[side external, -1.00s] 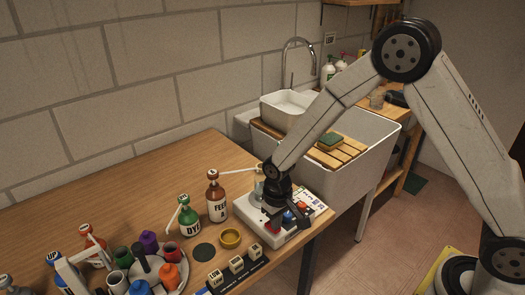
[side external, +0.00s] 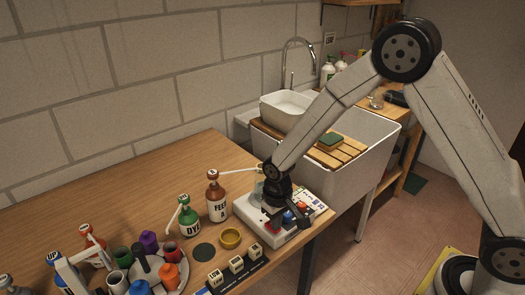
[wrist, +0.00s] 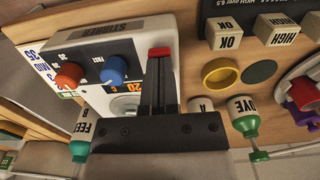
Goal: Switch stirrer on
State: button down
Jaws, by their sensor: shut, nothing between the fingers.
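The stirrer (side external: 293,238) is a white box at the table's right front corner. In the wrist view its body (wrist: 95,45) is upside down, with an orange-red knob (wrist: 70,75), a blue knob (wrist: 113,69) and an orange display partly hidden by my fingers. My gripper (side external: 279,224) points down over the stirrer's front part. In the wrist view its dark fingers (wrist: 159,60) are together and hold nothing. A small red piece (wrist: 160,51), which looks like a switch, shows right at the fingertips. I cannot tell whether they press on it.
The brown FEED bottle (side external: 217,203) and green DYE bottle (side external: 189,219) stand left of the stirrer. A yellow ring-shaped dish (side external: 230,238) and lettered blocks (side external: 237,265) are near. The sink (side external: 365,150) lies behind. Bare table is at the back left.

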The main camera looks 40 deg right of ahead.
jog(key=shift+f, duration=0.15)
dwell(0.3)
jog(key=shift+r, duration=3.5)
jog(key=shift+s+d+r, duration=0.3)
jog(key=shift+s+d, duration=0.05)
jog(key=shift+d, duration=0.05)
jog(key=s+d+r+t, duration=0.2)
jog(key=s+d, duration=0.5)
jog(key=s, duration=0.5)
jog(key=shift+s+r+t, duration=0.3)
jog(key=shift+r, duration=0.3)
